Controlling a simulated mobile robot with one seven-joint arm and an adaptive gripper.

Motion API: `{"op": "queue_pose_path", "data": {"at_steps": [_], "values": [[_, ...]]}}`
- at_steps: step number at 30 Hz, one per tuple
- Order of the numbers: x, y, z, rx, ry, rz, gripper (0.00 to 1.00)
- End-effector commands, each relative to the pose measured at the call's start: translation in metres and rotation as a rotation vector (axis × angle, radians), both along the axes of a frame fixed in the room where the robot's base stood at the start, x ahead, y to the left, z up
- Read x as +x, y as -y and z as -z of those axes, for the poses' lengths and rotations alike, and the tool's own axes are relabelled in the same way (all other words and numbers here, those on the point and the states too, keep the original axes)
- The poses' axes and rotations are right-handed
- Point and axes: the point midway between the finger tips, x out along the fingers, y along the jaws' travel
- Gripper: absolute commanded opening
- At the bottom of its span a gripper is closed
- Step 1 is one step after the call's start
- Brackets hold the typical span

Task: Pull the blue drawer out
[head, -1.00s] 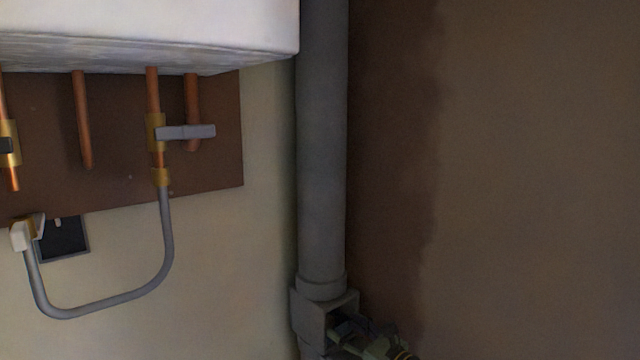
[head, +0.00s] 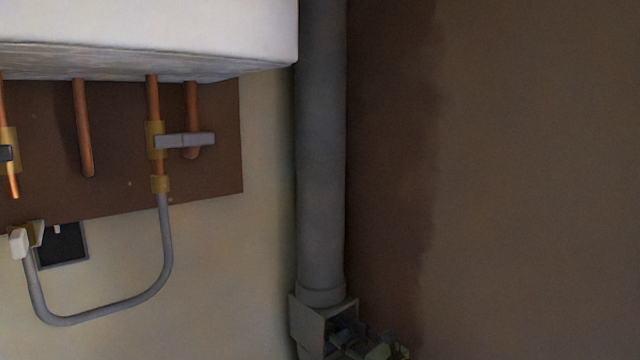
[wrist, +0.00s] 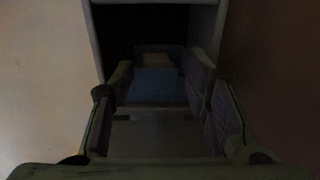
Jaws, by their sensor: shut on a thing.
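In the wrist view a small blue block-like piece, taken as part of the blue drawer (wrist: 156,87), lies between the fingers of my gripper (wrist: 157,72). The fingers flank it on the left and right and are shut on it. A small tan patch shows just beyond it. In front of the fingers is the dark opening of a grey box (wrist: 95,40). In the head view this box (head: 308,322) sits low on the grey pipe, with my gripper (head: 350,334) at its right side. The drawer cannot be made out there. The wrist view is very dark, so the exact contact is unclear.
The thick grey pipe (head: 321,150) rises above the box. A white cabinet (head: 150,30) with copper pipes (head: 83,130) and a grey hose (head: 110,307) is at upper left. The brown wall (head: 530,180) at right is bare.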

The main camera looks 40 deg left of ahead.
Motion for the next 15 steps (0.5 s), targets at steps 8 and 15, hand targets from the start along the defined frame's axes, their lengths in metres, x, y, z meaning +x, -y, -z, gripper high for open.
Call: {"op": "queue_pose_path", "data": {"at_steps": [8, 15], "values": [[-0.009, 0.004, 0.002, -0.008, -0.006, -0.022, 0.16], [-0.01, 0.018, 0.003, -0.008, -0.007, -0.021, 0.16]]}}
